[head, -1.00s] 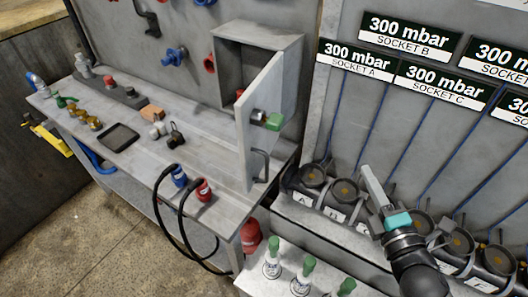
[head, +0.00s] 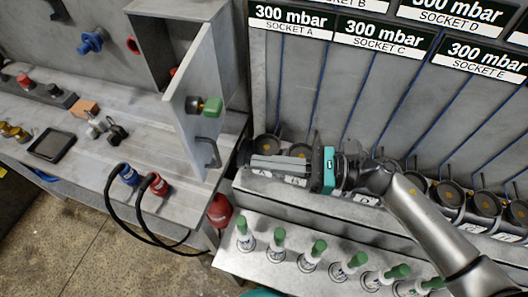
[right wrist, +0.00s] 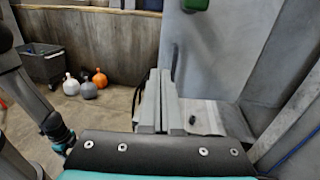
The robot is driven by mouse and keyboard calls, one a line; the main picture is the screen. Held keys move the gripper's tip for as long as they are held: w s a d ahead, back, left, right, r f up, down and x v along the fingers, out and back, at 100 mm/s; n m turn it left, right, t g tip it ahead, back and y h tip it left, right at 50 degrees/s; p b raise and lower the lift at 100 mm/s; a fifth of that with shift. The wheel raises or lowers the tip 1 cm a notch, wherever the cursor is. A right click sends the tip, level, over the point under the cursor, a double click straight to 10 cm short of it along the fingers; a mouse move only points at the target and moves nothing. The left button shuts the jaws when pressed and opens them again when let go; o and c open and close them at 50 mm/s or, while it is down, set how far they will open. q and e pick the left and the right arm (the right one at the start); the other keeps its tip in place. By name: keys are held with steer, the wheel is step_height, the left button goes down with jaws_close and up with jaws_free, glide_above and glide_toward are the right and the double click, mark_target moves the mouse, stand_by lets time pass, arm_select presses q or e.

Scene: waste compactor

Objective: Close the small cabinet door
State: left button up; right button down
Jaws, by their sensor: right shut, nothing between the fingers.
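The small cabinet (head: 140,45) is on the back panel at upper left in the head view. Its grey door (head: 185,122) stands wide open, swung out toward me. The door has a green knob (head: 212,107) and a dark bar handle (head: 210,152). My right gripper (head: 252,163) is shut and empty, fingers pointing left, just right of the door's lower part. In the right wrist view, the shut fingers (right wrist: 161,78) appear in front of the door panel (right wrist: 215,50); contact cannot be told. My left gripper's fingers do not show.
The workbench (head: 85,165) holds plugs and a dark tray (head: 52,146). A blue connector (head: 130,175) and a red one (head: 158,184) trail black cables. A ledge with green-topped bottles (head: 278,240) lies below my right arm. Sockets (head: 450,193) line the right.

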mark_target(193, 154)
steer(key=a+p, duration=0.1)
steer(key=a, duration=0.2)
steer(key=w+a, duration=0.1)
steer(key=a, duration=0.2)
steer(key=a+p, duration=0.1)
steer(key=a, duration=0.3)
steer(key=shift+w+a+r+p, duration=0.1)
steer(key=shift+w+p, duration=0.25)
steer(key=shift+w, duration=0.05)
steer(key=shift+w+a, duration=0.1)
steer(key=shift+a, duration=0.2)
steer(key=shift+a, duration=0.1)
